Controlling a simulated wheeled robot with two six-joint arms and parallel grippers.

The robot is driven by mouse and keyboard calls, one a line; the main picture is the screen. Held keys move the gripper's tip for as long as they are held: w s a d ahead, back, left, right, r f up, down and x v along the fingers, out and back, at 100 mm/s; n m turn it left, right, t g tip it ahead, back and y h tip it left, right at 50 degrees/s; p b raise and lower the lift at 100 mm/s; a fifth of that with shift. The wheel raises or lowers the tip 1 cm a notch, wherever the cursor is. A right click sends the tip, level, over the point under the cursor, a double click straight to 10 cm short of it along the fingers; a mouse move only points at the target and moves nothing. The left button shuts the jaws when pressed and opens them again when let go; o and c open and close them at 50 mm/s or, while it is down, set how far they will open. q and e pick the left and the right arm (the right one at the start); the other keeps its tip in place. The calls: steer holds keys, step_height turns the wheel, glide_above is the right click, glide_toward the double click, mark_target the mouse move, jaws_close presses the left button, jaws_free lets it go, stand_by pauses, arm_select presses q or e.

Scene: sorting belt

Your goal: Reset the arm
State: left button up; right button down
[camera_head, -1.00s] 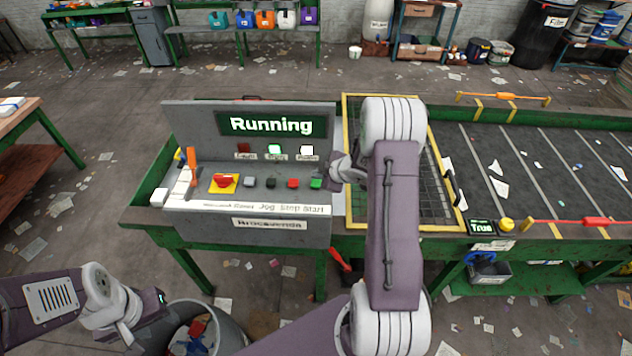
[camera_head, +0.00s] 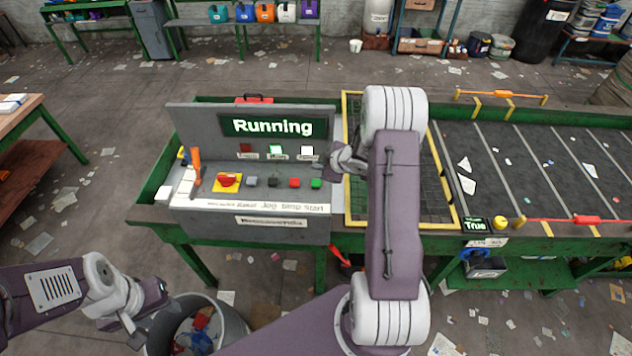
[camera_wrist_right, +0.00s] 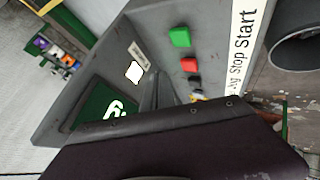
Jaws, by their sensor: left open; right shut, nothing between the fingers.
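My right gripper (camera_head: 328,170) is shut and empty, just above the right end of the grey control panel (camera_head: 184,135). It is close to the green button (camera_head: 316,183); in the head view I cannot tell a small gap from contact. In the right wrist view the green button (camera_wrist_right: 180,37) lies clear of the fingers, which are partly hidden behind my dark wrist. The panel's screen (camera_head: 272,126) reads "Running". My left gripper (camera_head: 138,330) is open and empty at the lower left, by the rim of a grey bin (camera_head: 237,322).
The panel also carries a red button (camera_head: 294,183), a red knob on a yellow plate (camera_head: 228,180) and an orange-handled lever (camera_head: 195,165). The floor at left is open.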

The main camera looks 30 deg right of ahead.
steer(key=shift+a+f, duration=0.1)
steer(key=shift+f, duration=0.05)
steer(key=w+a+n+b, duration=0.2)
steer(key=w+a+b, duration=0.1)
steer(key=a+b, duration=0.25)
steer(key=m+t+b, duration=0.1)
steer(key=b, duration=0.8)
glide_above(282, 211)
steer(key=w+d, duration=0.2)
steer(key=w, duration=0.2)
steer(key=shift+w+a+f, duration=0.1)
steer(key=shift+a+f, duration=0.05)
steer(key=shift+f, duration=0.65)
steer(key=s+f+m+b, duration=0.1)
steer(key=s+a+m, duration=0.1)
steer(key=s+f+m+b, duration=0.1)
steer(key=s, duration=0.1)
steer(key=shift+s+a+f+g+h+b, duration=0.1)
steer(key=shift+a+f+g+h+b, duration=0.2)
steer(key=shift+a+f+g+h, duration=0.1)
steer(key=s+f+m+g, duration=0.4)
steer(key=s, duration=0.7)
steer(key=s+f+m+g, duration=0.4)
steer(key=s+m, duration=0.1)
steer(key=s, duration=0.5)
steer(key=shift+s+a+h, duration=0.3)
steer(key=shift+s+a, duration=0.05)
